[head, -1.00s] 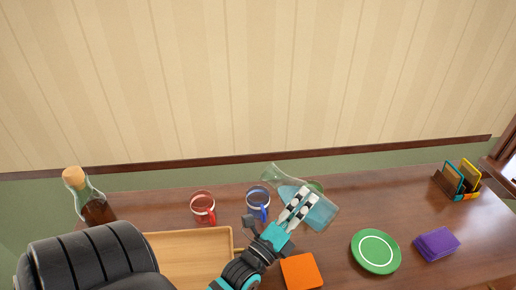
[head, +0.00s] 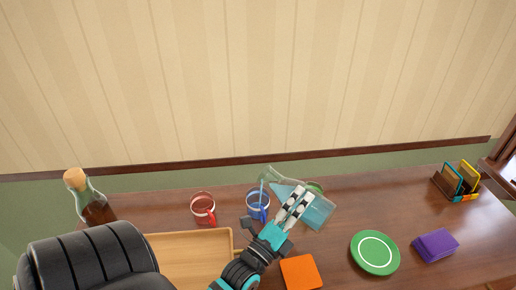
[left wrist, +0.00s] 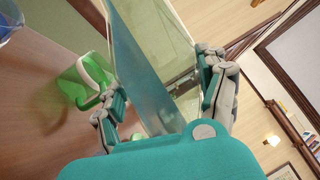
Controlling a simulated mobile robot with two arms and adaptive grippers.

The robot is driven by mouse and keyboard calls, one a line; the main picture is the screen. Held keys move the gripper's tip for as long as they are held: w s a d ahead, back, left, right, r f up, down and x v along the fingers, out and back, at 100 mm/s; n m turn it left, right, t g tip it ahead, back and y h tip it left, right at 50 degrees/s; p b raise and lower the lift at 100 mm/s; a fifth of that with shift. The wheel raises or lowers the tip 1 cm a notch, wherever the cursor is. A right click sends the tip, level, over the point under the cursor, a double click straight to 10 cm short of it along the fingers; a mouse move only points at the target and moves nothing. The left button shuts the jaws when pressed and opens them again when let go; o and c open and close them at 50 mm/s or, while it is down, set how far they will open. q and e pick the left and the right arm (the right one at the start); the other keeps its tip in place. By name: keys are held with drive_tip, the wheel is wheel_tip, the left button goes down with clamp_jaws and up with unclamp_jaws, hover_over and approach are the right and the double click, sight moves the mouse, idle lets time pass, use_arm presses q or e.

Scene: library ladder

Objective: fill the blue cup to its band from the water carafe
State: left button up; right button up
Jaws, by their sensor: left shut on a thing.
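My left gripper (head: 297,204) is shut on the clear glass carafe (head: 319,212), which holds pale blue water. The carafe is tilted far over to the left, its mouth above the blue cup (head: 257,209). A thin blue streak runs from the mouth down towards the cup, like pouring water. The cup stands upright on the table; its band and water level are too small to tell. In the left wrist view the carafe (left wrist: 150,70) lies between the fingers, and part of the blue cup (left wrist: 8,24) shows at the top left corner. My right gripper is not in view.
A red cup (head: 203,209) stands left of the blue cup. A green cup (left wrist: 86,84) is partly hidden behind the carafe. A wooden tray (head: 190,255), corked bottle (head: 97,210), orange square (head: 300,272), green plate (head: 375,252), purple block (head: 435,245) and card holder (head: 458,183) are around.

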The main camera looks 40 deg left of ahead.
use_arm(q)
drive_tip(key=shift+a+r+n+y+p, duration=0.25)
drive_tip(key=shift+n+y+p, duration=0.15)
drive_tip(key=shift+n, duration=0.3)
idle(2.5)
